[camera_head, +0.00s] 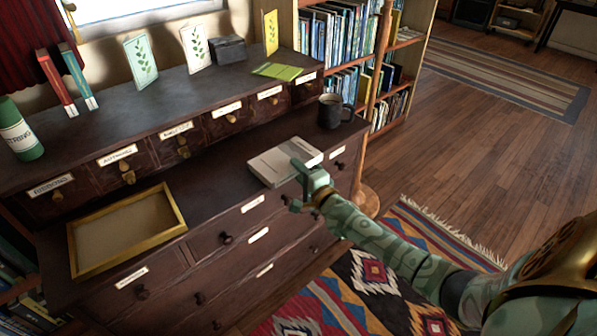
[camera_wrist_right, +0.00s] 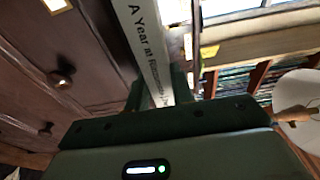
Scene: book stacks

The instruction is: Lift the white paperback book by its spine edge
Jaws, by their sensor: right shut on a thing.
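The white paperback book (camera_head: 278,163) is at the front edge of the dresser's lower ledge in the head view. My right gripper (camera_head: 308,178) is at its near right edge, shut on the book. In the right wrist view, the book's white spine (camera_wrist_right: 148,40), lettered "A Year at", runs down between the dark fingers of my right gripper (camera_wrist_right: 160,92). The spine's lower end is hidden by the gripper body. I cannot tell whether the book rests flat on the ledge or is slightly raised. My left gripper is not in view.
On the dresser ledge (camera_head: 228,172), a dark mug (camera_head: 330,112) stands behind the book, and an empty gold-rimmed tray (camera_head: 178,208) lies to the left. Small labelled drawers (camera_head: 180,138) rise behind. A bookcase (camera_head: 400,60) stands at the right; a patterned rug (camera_head: 350,290) covers the floor.

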